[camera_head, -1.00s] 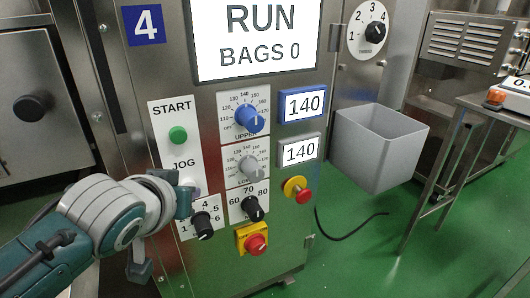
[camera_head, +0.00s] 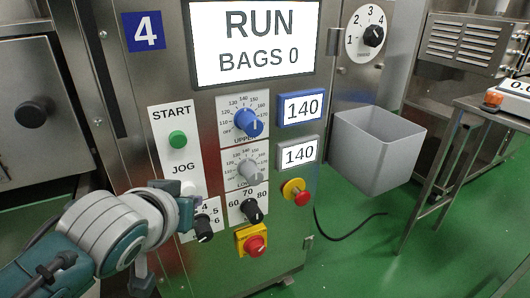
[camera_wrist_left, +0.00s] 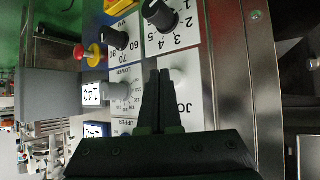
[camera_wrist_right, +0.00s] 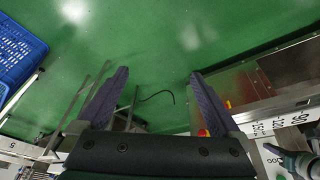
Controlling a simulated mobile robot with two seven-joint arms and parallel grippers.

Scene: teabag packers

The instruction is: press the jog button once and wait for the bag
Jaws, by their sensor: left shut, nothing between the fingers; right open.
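The machine panel (camera_head: 212,170) carries a green START button (camera_head: 178,139) and, below it, the JOG label (camera_head: 183,170). A pale round button (camera_head: 188,187) shows under that label, partly hidden by my left gripper (camera_head: 185,207). In the left wrist view, my left gripper (camera_wrist_left: 160,74) is shut and empty, with its tips over the panel beside the pale button (camera_wrist_left: 178,75). Whether they touch it cannot be told. The display (camera_head: 255,45) reads RUN, BAGS 0. My right gripper (camera_wrist_right: 159,75) is open and empty above the floor. No bag is visible.
Knobs surround the button: a black one (camera_head: 203,228) below, a blue one (camera_head: 247,122) to the right. A yellow-red switch (camera_head: 252,241) and a red stop button (camera_head: 301,197) are lower right. A grey bin (camera_head: 375,155) stands right of the machine. A blue crate (camera_wrist_right: 18,48) shows in the right wrist view.

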